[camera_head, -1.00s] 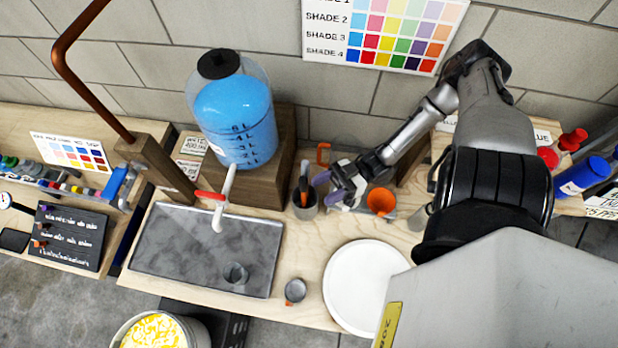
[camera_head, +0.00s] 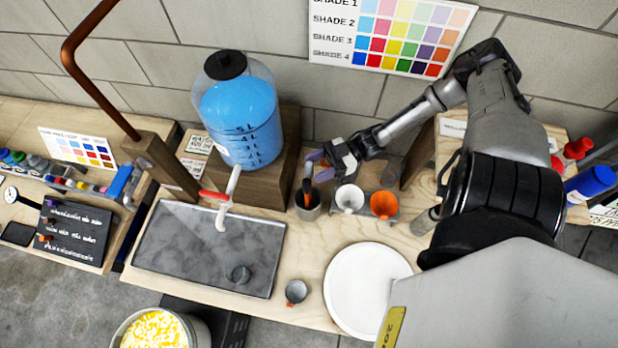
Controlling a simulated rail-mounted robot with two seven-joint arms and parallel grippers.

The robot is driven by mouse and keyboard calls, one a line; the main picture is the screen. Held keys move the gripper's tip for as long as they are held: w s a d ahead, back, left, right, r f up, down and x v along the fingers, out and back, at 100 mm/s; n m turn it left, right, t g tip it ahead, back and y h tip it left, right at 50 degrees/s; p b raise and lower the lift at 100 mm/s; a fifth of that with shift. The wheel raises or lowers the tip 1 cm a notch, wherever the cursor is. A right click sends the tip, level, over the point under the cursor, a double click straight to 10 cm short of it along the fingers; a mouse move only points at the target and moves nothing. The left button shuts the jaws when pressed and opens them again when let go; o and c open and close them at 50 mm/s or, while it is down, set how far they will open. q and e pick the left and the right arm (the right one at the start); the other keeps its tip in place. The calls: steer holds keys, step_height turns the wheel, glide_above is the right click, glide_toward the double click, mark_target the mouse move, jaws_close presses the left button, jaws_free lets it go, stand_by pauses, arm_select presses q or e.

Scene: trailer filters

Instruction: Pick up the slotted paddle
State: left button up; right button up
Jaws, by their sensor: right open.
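A grey cup (camera_head: 308,207) on the wooden bench holds an upright dark tool (camera_head: 306,187). This may be the slotted paddle, but its slots cannot be made out. My right gripper (camera_head: 317,164) is open, just above and to the right of the cup, close to the tool's upper end. I cannot tell whether it touches the tool. The gripper partly covers a small orange part behind the cup. My left gripper is out of view.
A white cup (camera_head: 349,198) and an orange cup (camera_head: 384,205) stand right of the grey cup. A blue-filled water tank (camera_head: 240,120) with a red-handled tap stands to the left. A white round plate (camera_head: 367,288) lies in front; a small grey cup (camera_head: 296,291) is beside it.

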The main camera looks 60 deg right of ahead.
steer(key=shift+w+a, duration=0.25)
steer(key=shift+a, duration=0.05)
steer(key=shift+c, duration=0.5)
jaws_close()
